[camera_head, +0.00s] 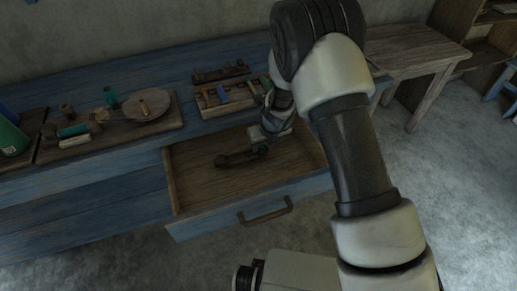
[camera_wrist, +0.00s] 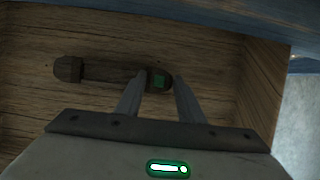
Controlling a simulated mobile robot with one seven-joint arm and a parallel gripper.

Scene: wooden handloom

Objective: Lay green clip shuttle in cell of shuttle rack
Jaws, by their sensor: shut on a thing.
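The green clip shuttle (camera_head: 236,159) is a long dark piece with knobbed ends, in the open drawer (camera_head: 205,190) of the blue bench. In the wrist view the shuttle (camera_wrist: 105,72) lies across the picture, its green patch between my fingers. My gripper (camera_head: 262,146) is shut on its right end; the fingers (camera_wrist: 161,78) stand either side of the green patch. I cannot tell whether the shuttle still touches the drawer floor. The shuttle rack (camera_head: 208,112) is a wooden tray on the bench behind the drawer, with coloured pieces in it; my arm hides its right part.
The drawer's front with a handle (camera_head: 266,212) and its side walls surround my gripper. A board (camera_head: 80,140) with a round disc (camera_head: 146,104) and spools lies left of the rack. A dark wooden piece (camera_head: 220,73) lies behind the rack. A wooden table (camera_head: 412,50) stands at right.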

